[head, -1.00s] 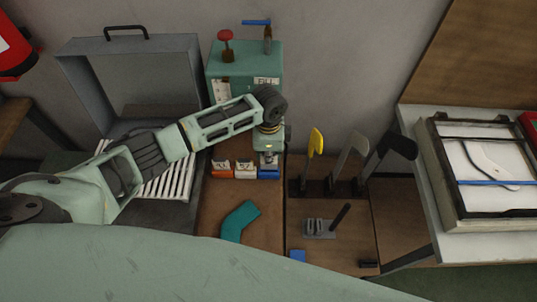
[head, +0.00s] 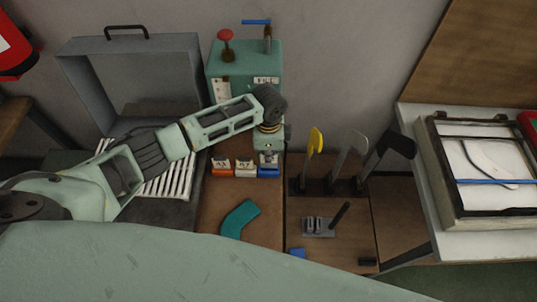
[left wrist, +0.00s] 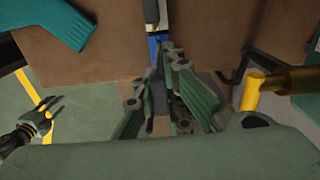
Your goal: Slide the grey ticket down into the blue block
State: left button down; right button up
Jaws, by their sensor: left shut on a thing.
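The blue block (head: 268,173) stands at the right end of a row of three small blocks on the table. In the left wrist view the blue block (left wrist: 156,42) shows just beyond my fingertips. My left gripper (head: 267,150) is over the blue block, pointing down, and shut on the grey ticket (head: 268,158). The ticket is upright at the block's top; the fingers partly hide it. I cannot tell how deep its lower edge sits. My right gripper (left wrist: 40,118) shows small at the left of the left wrist view; its jaw state is unclear.
An orange block (head: 220,173) and a white block (head: 244,173) with tickets stand left of the blue one. A green machine (head: 243,68) is behind. Yellow, grey and black upright forms (head: 354,158) stand right. A teal sock (head: 239,219) lies in front.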

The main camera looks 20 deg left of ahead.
aim_at(269, 168)
pick_arm(q)
jog(key=shift+p, duration=0.55)
dwell(0.9)
jog(key=shift+f+b, duration=1.15)
jog(key=shift+f, duration=0.85)
jog(key=c, duration=1.8)
grip_release()
jog(key=shift+o, duration=0.2)
jog(key=shift+r, duration=0.15)
notch_tip(269, 168, up, 12)
jog(key=shift+w+f, duration=0.1)
jog(key=shift+f, duration=0.1)
